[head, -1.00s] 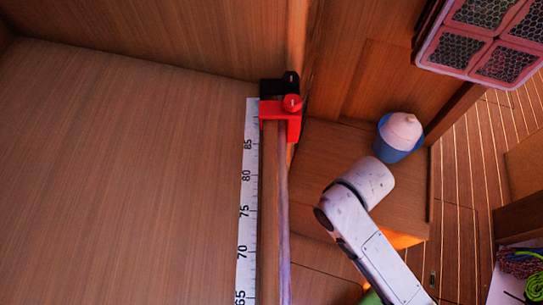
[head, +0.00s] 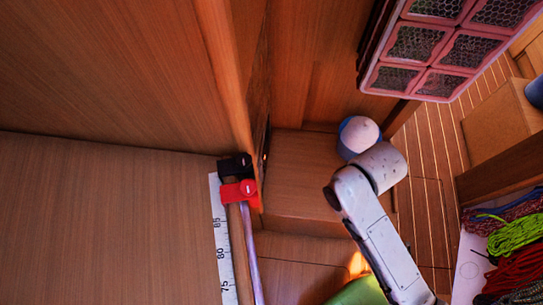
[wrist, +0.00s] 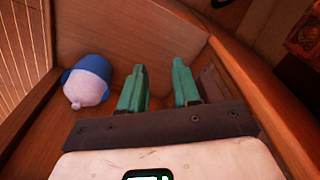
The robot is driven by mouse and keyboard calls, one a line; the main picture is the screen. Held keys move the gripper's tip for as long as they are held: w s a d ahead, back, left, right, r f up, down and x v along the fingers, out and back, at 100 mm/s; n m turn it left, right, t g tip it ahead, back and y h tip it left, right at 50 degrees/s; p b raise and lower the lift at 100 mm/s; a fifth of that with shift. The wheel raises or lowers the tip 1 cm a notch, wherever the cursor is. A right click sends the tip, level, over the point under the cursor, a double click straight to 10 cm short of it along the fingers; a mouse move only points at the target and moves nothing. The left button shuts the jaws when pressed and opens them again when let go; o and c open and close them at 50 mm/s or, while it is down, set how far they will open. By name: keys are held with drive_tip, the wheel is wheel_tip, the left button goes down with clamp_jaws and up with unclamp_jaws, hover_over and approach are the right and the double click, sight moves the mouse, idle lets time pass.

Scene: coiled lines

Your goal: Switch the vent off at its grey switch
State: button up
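No grey switch shows in either view. A pink-framed panel with dark mesh panes (head: 437,48) hangs at the top right of the head view; I cannot tell whether it is the vent. My gripper (wrist: 160,72) shows in the wrist view with its two green fingers apart and nothing between them. It points toward a wooden corner. In the head view my white arm hides the gripper.
A blue and pale rounded object (head: 360,134) rests on a wooden step; the wrist view shows it left of my fingers (wrist: 88,82). A red and black clamp (head: 238,180) sits on the ledge by a measuring strip (head: 222,245). Coiled ropes (head: 515,235) lie at right.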

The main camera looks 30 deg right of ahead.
drive_tip(key=f+y+b, duration=0.1)
drive_tip(key=f, duration=0.1)
drive_tip(key=w+f+m+y+b, duration=0.1)
drive_tip(key=f, duration=0.2)
drive_tip(key=w+a+f+y+b, duration=0.1)
drive_tip(key=f, duration=0.1)
drive_tip(key=shift+f+m, duration=0.15)
drive_tip(key=shift+m, duration=0.15)
clamp_jaws()
drive_tip(key=w+d+f+m+t+y+b, duration=0.1)
drive_tip(key=w+f+m+t+y+b, duration=0.35)
drive_tip(key=w+y+b, duration=0.2)
drive_tip(key=w+d+r+m+t+y+b, duration=0.1)
drive_tip(key=w+d+r+t+y, duration=0.1)
drive_tip(key=d+t, duration=0.3)
drive_tip(key=shift+w+r+y+b, duration=0.15)
drive_tip(key=shift+w+y+b, duration=0.2)
drive_tip(key=shift+y+b, duration=0.1)
